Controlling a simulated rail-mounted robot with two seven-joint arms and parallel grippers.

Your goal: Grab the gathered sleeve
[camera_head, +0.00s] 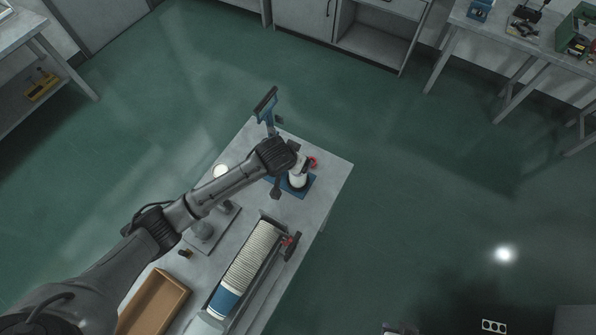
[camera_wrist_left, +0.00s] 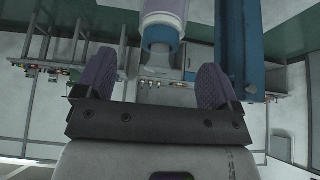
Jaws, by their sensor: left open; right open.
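My left arm reaches over the table to the blue-based machine (camera_head: 308,188). The wrist covers its fingers in the head view. In the left wrist view my left gripper (camera_wrist_left: 155,80) is open, pads apart. A pale cylinder with a blue collar (camera_wrist_left: 160,38) shows just beyond the gap, with nothing held. My right gripper (camera_head: 400,328) is cut off at the bottom edge, off the table's right side, open and away from the row.
A brown tray (camera_head: 156,302) stands left of the trough. A red and black fitting (camera_head: 290,241) sits on the trough's right side. A blue upright (camera_head: 267,108) rises at the table's far end; a blue column (camera_wrist_left: 240,45) stands close to my left gripper.

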